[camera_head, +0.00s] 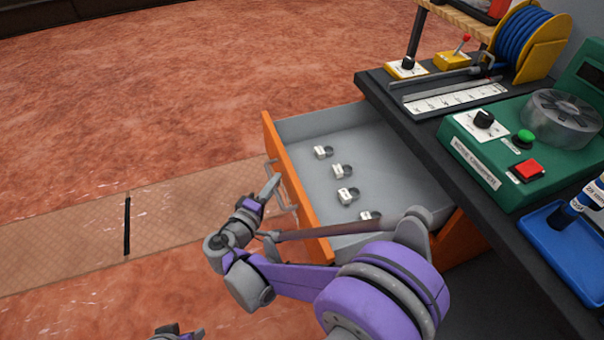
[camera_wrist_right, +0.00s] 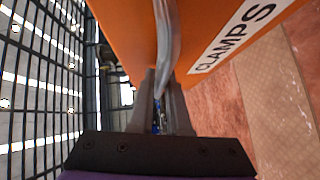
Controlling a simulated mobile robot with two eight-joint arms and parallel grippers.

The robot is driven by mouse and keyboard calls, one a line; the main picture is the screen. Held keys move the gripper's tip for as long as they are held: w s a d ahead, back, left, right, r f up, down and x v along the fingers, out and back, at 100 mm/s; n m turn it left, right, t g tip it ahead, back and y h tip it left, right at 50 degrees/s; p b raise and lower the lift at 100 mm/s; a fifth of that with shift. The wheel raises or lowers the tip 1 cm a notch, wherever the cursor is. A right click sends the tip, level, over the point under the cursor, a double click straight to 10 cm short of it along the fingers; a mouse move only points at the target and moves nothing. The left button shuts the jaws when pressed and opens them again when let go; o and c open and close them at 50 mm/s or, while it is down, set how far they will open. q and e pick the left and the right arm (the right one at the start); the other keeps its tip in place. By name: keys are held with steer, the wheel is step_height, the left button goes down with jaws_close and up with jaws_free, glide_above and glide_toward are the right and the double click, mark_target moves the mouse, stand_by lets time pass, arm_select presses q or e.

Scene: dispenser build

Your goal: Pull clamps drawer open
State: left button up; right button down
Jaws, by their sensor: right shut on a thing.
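The clamps drawer (camera_head: 297,205) has an orange front and a grey inside, and stands well out from under the dark workbench. Several small metal clamps (camera_head: 343,171) lie on its floor. In the right wrist view the orange front carries a white label (camera_wrist_right: 232,38) reading CLAMPS. My right gripper (camera_head: 272,186) is at the outer side of the front, shut on the grey bar handle (camera_head: 286,200). The handle (camera_wrist_right: 168,45) runs down between the fingers in the right wrist view. Only a bit of my left gripper (camera_head: 178,333) shows at the bottom edge; its fingers are mostly cut off.
The workbench (camera_head: 425,135) holds a green machine (camera_head: 485,185), a blue tray (camera_head: 570,255), a ruler plate (camera_head: 455,98) and a blue hose reel (camera_head: 520,45). A dark grid (camera_wrist_right: 40,85) shows at the left of the wrist view. The reddish floor left of the drawer is clear.

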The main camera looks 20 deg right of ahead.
arm_select(q)
steer(key=shift+s+r+p, duration=0.1)
steer(key=shift+r+p, duration=0.3)
steer(key=shift+r, duration=0.15)
arm_select(e)
steer(key=a, duration=1.1)
steer(key=shift+s, duration=0.45)
steer(key=c, duration=0.9)
jaws_free()
arm_select(q)
steer(key=shift+s+a, duration=0.1)
steer(key=shift+a, duration=0.05)
